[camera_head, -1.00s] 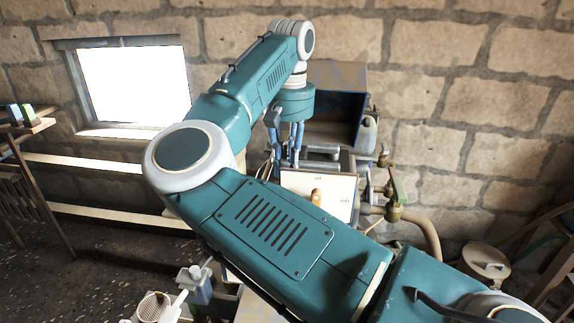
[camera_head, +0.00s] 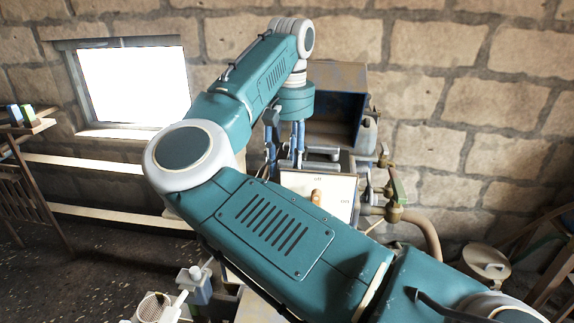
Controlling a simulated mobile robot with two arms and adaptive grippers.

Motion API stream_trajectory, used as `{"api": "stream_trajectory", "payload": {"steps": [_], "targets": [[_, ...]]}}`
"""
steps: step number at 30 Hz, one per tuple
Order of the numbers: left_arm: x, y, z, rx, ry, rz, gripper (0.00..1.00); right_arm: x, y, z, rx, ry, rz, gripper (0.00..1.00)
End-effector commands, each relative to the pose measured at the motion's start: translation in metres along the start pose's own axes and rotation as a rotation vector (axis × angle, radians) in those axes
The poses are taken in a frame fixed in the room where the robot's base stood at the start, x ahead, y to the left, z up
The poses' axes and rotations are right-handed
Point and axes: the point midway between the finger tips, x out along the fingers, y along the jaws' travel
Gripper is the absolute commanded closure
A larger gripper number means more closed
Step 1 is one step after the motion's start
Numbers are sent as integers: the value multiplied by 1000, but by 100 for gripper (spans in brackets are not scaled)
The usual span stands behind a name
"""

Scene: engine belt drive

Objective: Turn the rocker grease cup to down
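My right arm comes in from the lower right, bends at left of centre and reaches to the back. Its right gripper (camera_head: 285,150) points down over the machine behind a pale panel. Its fingers are small and partly overlapped by my own arm, so I cannot tell whether they are open, shut or holding anything. I cannot make out the rocker grease cup; it may be hidden behind the gripper or the arm. My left gripper is not in view.
The pale panel (camera_head: 330,188) has an orange-brown knob (camera_head: 316,197). Brass valves (camera_head: 396,212) and a bent pipe (camera_head: 430,240) stand to its right. A dark blue open box (camera_head: 340,125) stands behind. A lidded pot (camera_head: 486,264) is at right. The stone wall closes the back.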

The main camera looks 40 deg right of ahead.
Motion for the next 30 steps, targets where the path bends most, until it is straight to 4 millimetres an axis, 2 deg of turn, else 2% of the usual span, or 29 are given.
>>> {"api": "stream_trajectory", "payload": {"steps": [5, 12, 16, 21, 30], "targets": [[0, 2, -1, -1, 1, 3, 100, -29, 0, -1, 0, 5, 0, 62], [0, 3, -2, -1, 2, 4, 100, -81, 0, 0, -3, 6, -3, 62], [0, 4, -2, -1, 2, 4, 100, -102, 0, 0, -2, 5, -2, 62], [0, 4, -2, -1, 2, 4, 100, -115, 0, 0, -1, 3, 0, 62], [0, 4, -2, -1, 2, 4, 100, -117, 0, 0, 1, 3, 1, 62]]}}
